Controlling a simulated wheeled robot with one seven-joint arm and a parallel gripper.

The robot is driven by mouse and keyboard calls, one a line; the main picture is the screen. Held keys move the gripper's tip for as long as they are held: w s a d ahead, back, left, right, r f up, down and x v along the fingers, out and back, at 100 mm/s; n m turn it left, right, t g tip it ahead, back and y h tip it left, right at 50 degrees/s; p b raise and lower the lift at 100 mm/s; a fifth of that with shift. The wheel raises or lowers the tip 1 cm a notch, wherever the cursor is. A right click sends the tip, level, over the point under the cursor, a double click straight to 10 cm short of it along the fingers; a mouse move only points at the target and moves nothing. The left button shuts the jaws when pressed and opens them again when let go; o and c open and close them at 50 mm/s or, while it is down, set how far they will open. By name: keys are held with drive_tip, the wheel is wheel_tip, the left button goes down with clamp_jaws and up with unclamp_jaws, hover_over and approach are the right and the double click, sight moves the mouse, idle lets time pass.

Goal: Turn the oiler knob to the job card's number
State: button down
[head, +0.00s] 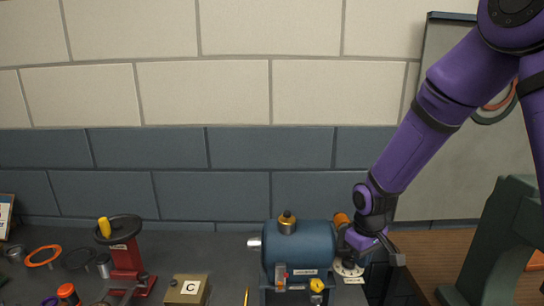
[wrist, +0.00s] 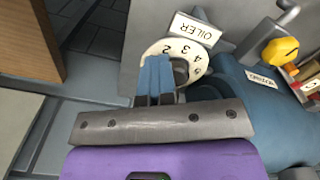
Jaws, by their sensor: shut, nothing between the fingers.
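The oiler dial (wrist: 194,50) is a white disc with black numbers, 2 to 5 readable, beside an OILER label (wrist: 195,29). A grey knob (wrist: 181,72) sits at its centre, partly hidden by my fingers. My gripper (wrist: 155,72) is shut and empty, its blue fingertips together over the dial's lower left, beside the knob; I cannot tell whether they touch it. In the head view the dial (head: 347,268) shows below my gripper (head: 362,246), right of the blue casing. A card (head: 5,213) stands at the far left edge; its print is unreadable and I cannot tell if it is the job card.
The blue casing (head: 300,248) with a brass cap stands close left of my gripper. A yellow knob (wrist: 281,50) is near the dial. A green machine (head: 500,240) stands right.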

sight(352, 278)
drive_tip(key=shift+s+a+f, duration=0.4)
drive_tip(key=shift+s+f, duration=0.15)
drive_tip(key=shift+s, duration=0.15)
drive_tip(key=shift+s+a, duration=0.3)
drive_tip(key=shift+a, duration=0.5)
drive_tip(key=shift+s, duration=0.3)
drive_tip(key=shift+w+r, duration=0.1)
drive_tip(key=shift+r, duration=0.3)
drive_tip(key=shift+w+d+r, duration=0.1)
drive_tip(key=shift+r, duration=1.25)
drive_tip(key=shift+w+d+r, duration=0.1)
drive_tip(key=shift+r, duration=1.2)
drive_tip(key=shift+w+d, duration=0.15)
